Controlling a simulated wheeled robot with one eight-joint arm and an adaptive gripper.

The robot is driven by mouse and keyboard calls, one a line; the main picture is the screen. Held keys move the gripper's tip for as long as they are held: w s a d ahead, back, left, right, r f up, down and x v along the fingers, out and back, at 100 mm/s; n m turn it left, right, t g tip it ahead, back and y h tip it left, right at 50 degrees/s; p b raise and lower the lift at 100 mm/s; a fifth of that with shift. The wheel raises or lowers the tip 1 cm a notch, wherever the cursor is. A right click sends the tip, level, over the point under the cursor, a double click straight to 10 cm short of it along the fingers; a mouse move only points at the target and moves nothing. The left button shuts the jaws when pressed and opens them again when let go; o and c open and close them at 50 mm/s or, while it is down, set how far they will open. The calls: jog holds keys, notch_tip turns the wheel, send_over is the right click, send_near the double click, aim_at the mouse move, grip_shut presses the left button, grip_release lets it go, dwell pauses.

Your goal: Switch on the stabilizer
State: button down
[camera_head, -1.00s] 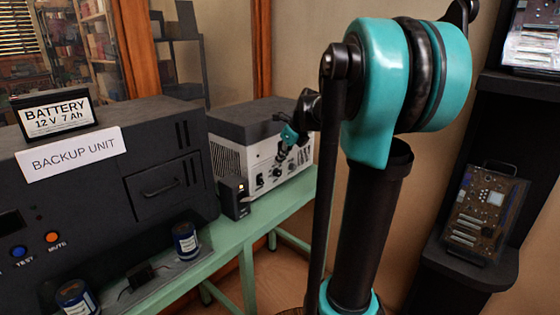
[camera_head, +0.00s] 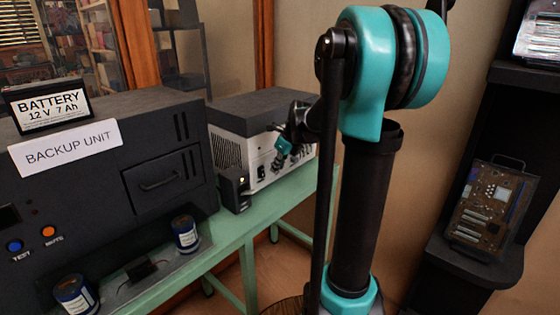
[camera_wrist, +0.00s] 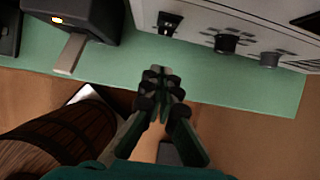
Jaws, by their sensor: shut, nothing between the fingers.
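A grey-topped box with a white front panel (camera_head: 262,172), which may be the stabilizer, stands on the green table behind the black backup unit. In the wrist view its panel (camera_wrist: 205,14) carries a black rocker switch (camera_wrist: 169,22) and dark round knobs (camera_wrist: 227,43). The switch's position is too small to tell. My gripper (camera_wrist: 161,74) is shut and empty. In the wrist view its tips appear below the switch, over the table's front strip, apart from the panel. In the head view my gripper (camera_head: 283,147) hides part of the panel.
A small black box (camera_head: 234,188) with an orange light stands left of the panel; a flat grey bar (camera_wrist: 69,55) sticks out of it. The backup unit (camera_head: 95,200) and blue cans (camera_head: 185,233) are at left. A dark shelf (camera_head: 470,263) stands at right.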

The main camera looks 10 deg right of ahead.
aim_at(263, 177)
jog(key=w+a+f, duration=0.3)
jog(key=w+f, duration=0.1)
jog(key=shift+w+f, duration=0.15)
jog(key=shift+f, duration=0.1)
jog(key=shift+w+a+f+t, duration=0.15)
jog(key=shift+a+f+t, duration=0.05)
jog(key=shift+t, duration=0.1)
jog(key=shift+r, duration=0.1)
dwell(0.4)
